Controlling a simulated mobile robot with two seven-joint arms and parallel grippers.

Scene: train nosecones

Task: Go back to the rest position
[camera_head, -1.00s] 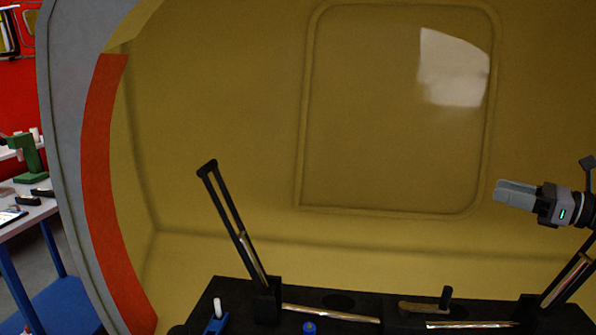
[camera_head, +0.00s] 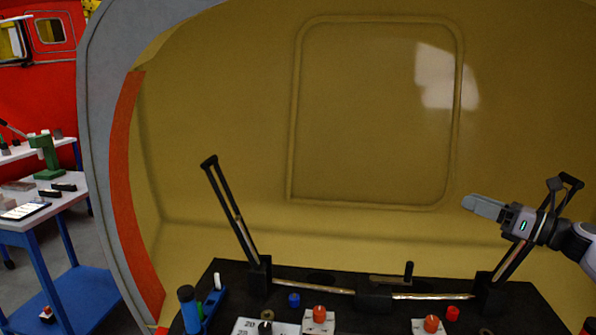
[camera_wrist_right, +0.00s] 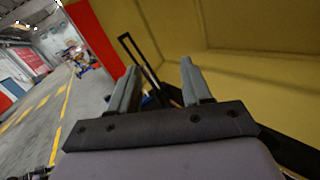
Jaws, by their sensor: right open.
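My right gripper (camera_head: 484,207) is at the right of the head view, its fingers pointing left in front of the yellow nosecone wall. It is above the right part of the black console (camera_head: 375,296) and touches nothing that I can see. In the right wrist view its two grey fingers (camera_wrist_right: 158,84) stand apart with nothing between them. My left gripper is in neither view.
The yellow nosecone shell (camera_head: 230,120) surrounds the console, with an orange-edged opening at left. Black upright arms (camera_head: 232,215) rise from the console. Red knobs (camera_head: 319,312) and a blue bottle (camera_head: 190,309) stand near its front. A blue-framed workbench (camera_head: 45,225) is outside at left.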

